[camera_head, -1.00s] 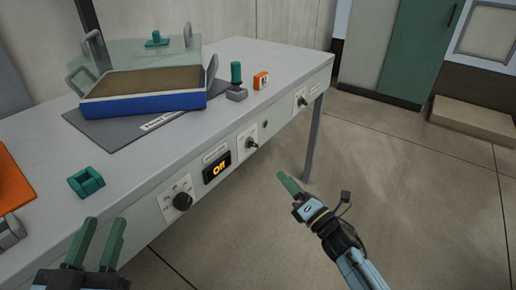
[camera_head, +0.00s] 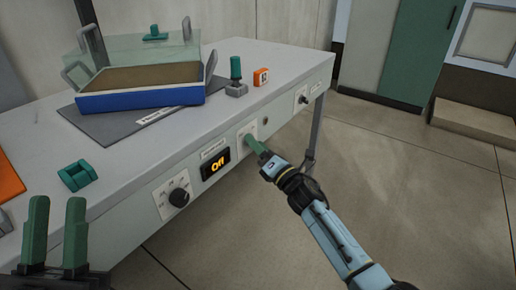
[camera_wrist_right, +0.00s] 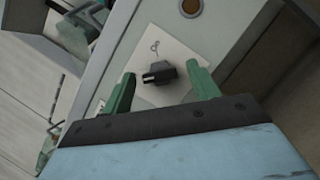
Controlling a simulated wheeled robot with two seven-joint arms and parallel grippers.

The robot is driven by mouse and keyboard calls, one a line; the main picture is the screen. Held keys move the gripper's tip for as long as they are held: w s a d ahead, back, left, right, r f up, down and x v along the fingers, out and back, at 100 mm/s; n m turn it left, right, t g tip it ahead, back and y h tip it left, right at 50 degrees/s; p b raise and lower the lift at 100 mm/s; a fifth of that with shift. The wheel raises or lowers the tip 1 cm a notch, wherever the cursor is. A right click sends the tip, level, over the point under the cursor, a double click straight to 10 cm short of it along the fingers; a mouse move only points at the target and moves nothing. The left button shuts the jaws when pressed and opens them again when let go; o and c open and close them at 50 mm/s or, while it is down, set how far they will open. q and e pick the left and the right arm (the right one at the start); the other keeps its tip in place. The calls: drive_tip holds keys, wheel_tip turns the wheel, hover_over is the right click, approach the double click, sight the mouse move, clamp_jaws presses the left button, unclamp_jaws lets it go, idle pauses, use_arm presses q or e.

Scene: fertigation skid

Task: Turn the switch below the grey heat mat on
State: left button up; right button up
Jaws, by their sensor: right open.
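The grey heat mat (camera_head: 92,127) lies on the bench under a blue-sided tray (camera_head: 140,98). On the front panel below it, a black display (camera_head: 216,164) reads "Off" in orange. To its right is a white switch plate (camera_head: 241,131); the switch is mostly hidden there by my right gripper (camera_head: 252,143). In the right wrist view the dark switch (camera_wrist_right: 159,73) sits between the tips of my open right gripper (camera_wrist_right: 162,88), with gaps showing on both sides. My left gripper (camera_head: 57,203) is open and empty before the bench's left part.
A black dial (camera_head: 179,197) is left of the display, and another switch (camera_head: 303,99) is farther right. A green clip (camera_head: 78,175), a green-handled tool (camera_head: 236,75) and an orange box (camera_head: 261,77) stand on the bench.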

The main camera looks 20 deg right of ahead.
drive_tip(key=shift+w, duration=0.2)
drive_tip(key=c, duration=1)
drive_tip(key=shift+r, duration=0.1)
